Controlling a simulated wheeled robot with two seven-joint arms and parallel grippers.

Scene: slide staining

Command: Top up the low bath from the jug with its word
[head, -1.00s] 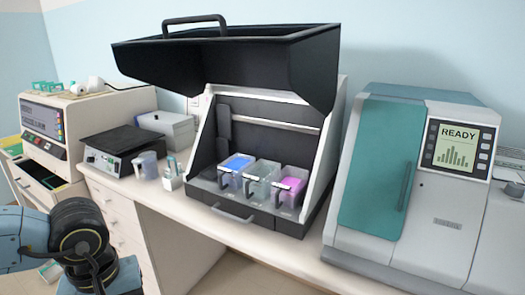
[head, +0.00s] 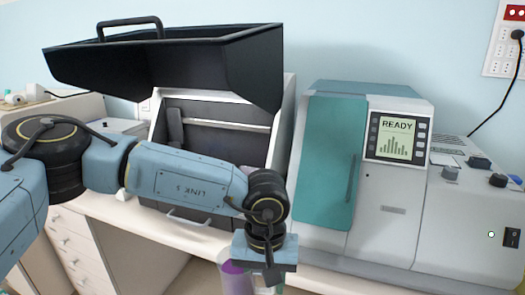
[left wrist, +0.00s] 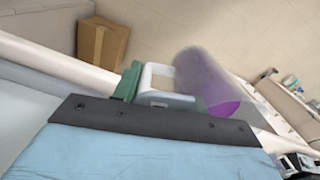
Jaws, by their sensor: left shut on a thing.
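My left gripper (head: 268,284) is low in the head view, at the bench's front edge, below and in front of the staining station (head: 222,130). It is shut on a clear jug with purple liquid (head: 236,280), cut off by the bottom edge. In the left wrist view the jug (left wrist: 200,78) lies across the picture, its purple liquid towards the lower right; its pale handle (left wrist: 158,82) is by a green fingertip. My left arm hides the baths inside the station. Any word on the jug is unreadable. My right gripper is out of view.
The station's black lid (head: 170,62) is raised above the bench. A teal and grey machine (head: 325,165) reading READY stands to the right. A cardboard box (left wrist: 102,45) is on the floor in the left wrist view.

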